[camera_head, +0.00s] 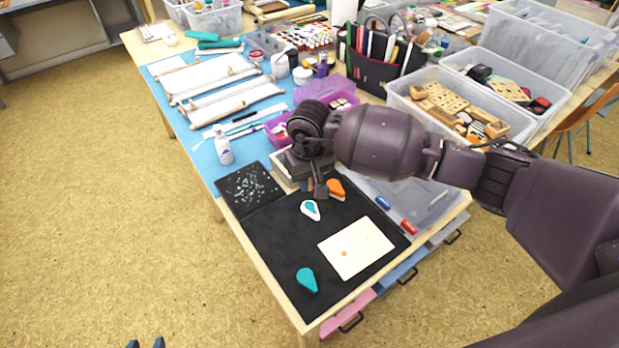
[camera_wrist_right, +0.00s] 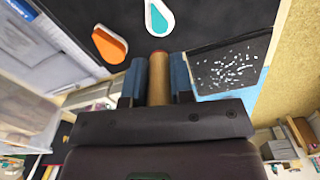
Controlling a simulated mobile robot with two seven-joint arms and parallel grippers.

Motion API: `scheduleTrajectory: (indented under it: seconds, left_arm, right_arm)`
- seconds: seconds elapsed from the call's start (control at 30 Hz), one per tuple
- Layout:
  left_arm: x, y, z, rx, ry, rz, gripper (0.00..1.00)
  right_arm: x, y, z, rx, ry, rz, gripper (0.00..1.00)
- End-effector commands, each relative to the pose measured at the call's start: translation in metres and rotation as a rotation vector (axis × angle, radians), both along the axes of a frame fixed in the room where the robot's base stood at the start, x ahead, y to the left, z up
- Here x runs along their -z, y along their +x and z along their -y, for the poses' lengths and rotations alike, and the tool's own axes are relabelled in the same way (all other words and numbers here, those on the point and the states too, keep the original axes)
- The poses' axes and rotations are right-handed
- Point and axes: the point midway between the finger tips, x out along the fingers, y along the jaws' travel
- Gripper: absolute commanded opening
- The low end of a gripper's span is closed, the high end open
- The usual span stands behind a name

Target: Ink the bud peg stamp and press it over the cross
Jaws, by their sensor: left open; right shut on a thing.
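My right gripper (camera_head: 320,188) is over the far part of the black mat (camera_head: 270,235). In the wrist view its blue fingers (camera_wrist_right: 158,80) are shut on a wooden peg (camera_wrist_right: 158,70), whose end points toward the mat. The peg's stamp face is hidden. A white teardrop inkpad with a teal centre (camera_head: 310,210) lies just nearer; it also shows beyond the peg in the wrist view (camera_wrist_right: 159,17). An orange teardrop piece (camera_head: 336,189) lies beside the gripper. A cream card (camera_head: 356,248) bears a small orange mark; I cannot make out a cross. My left gripper (camera_head: 146,344) is open at the bottom edge.
A solid teal teardrop piece (camera_head: 307,280) lies near the mat's front corner. A speckled dark square (camera_head: 248,189) lies at left, with a white bottle (camera_head: 223,146) behind it. Blue (camera_head: 383,203) and red (camera_head: 409,227) cylinders lie right of the card. Clear bins stand behind.

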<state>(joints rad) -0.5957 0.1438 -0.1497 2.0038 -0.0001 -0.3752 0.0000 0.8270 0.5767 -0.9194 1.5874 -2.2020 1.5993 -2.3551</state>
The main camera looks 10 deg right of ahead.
Motion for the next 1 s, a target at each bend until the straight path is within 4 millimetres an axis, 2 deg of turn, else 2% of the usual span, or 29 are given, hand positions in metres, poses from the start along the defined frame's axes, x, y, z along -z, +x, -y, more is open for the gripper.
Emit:
scheduleTrajectory:
  seconds: [0.5,0.73,1.0]
  left_arm:
    - [0.014,0.003,0.002,0.005,0.0,-0.007,0.43]
    - [0.011,0.004,0.003,0.007,0.0,0.0,0.43]
    - [0.011,0.005,0.003,0.009,0.0,0.0,0.43]
  right_arm:
    - [0.047,-0.001,0.0,0.001,0.0,-0.005,0.02]
    - [0.056,-0.001,0.0,0.001,-0.001,-0.003,0.02]
    - [0.057,0.0,0.001,0.001,0.0,-0.001,0.02]
